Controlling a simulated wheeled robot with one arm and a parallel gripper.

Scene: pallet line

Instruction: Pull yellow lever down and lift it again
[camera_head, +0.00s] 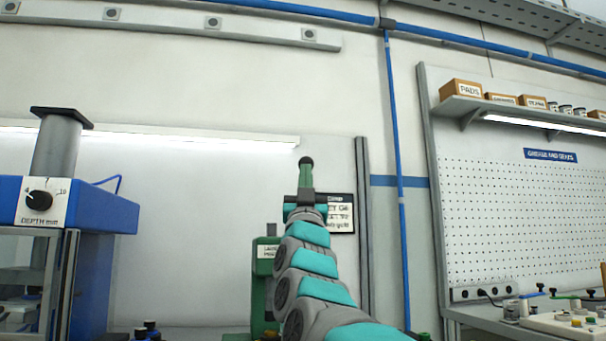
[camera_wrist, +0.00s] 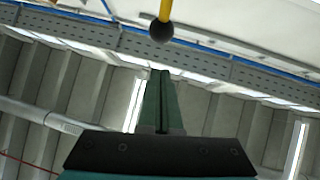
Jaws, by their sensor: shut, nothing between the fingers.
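The yellow lever (camera_wrist: 165,8) shows at the top of the wrist view as a thin yellow rod ending in a dark ball knob (camera_wrist: 162,29). In the head view a dark round knob (camera_head: 306,161) shows just above my fingertips, and the yellow rod is not visible there. My gripper (camera_wrist: 160,76) is shut and empty, its green fingers together and pointing toward the knob. A gap separates fingertips and knob in the wrist view. In the head view my gripper (camera_head: 305,174) points upward, and I cannot tell its depth from the knob.
A green machine (camera_head: 262,285) stands behind and left of my arm, partly hidden. A blue press (camera_head: 103,220) with a depth dial stands at the left. A pegboard (camera_head: 520,215) and a cluttered workbench (camera_head: 480,315) are at the right. Open air surrounds my gripper.

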